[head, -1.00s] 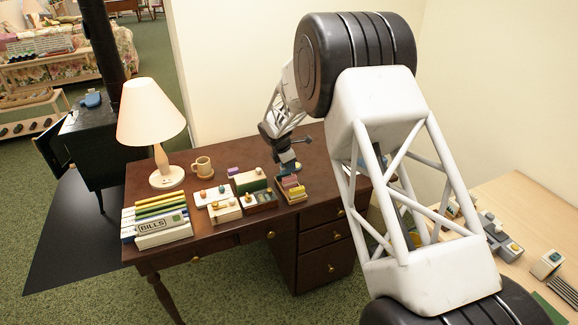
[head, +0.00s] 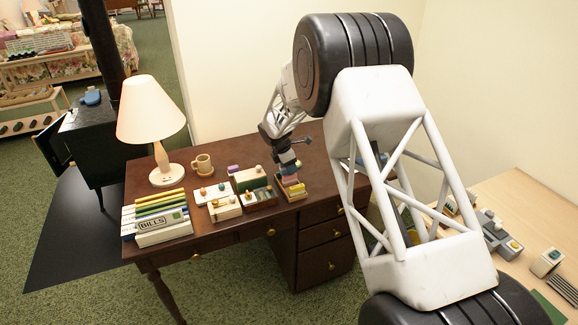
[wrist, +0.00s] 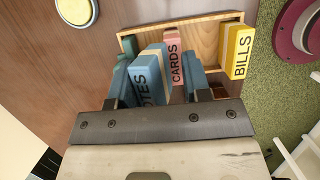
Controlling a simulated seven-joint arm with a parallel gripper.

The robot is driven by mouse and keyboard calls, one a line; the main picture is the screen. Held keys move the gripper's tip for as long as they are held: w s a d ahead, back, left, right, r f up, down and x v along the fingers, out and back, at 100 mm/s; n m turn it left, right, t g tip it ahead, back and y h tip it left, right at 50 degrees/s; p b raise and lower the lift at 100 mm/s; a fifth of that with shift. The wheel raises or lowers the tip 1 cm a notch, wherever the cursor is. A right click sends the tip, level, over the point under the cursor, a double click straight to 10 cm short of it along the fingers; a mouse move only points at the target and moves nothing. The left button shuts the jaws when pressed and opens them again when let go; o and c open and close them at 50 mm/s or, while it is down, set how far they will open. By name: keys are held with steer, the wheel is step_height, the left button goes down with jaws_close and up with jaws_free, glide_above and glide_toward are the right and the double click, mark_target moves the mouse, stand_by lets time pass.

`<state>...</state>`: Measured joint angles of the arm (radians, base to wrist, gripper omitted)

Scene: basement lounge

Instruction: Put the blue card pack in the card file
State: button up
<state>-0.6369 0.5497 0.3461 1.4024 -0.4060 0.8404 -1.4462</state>
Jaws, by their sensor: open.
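The blue card pack (wrist: 151,75), with lettering ending in "OTES", stands between the two fingers of my gripper (wrist: 157,88) in the wrist view. The fingers are open on either side of it. The pack is at the wooden card file (wrist: 207,28); its lower end is hidden, so I cannot tell whether it rests on the bottom. In the head view, my gripper (head: 287,168) is low over the file.
Bare desk (head: 318,160) lies right of my gripper.

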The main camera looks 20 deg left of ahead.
steer(key=shift+r, duration=0.1)
steer(key=shift+r, duration=0.75)
steer(key=v, duration=1.1)
steer(key=shift+s+a+r, duration=0.15)
steer(key=shift+r, duration=0.1)
steer(key=shift+r, duration=0.1)
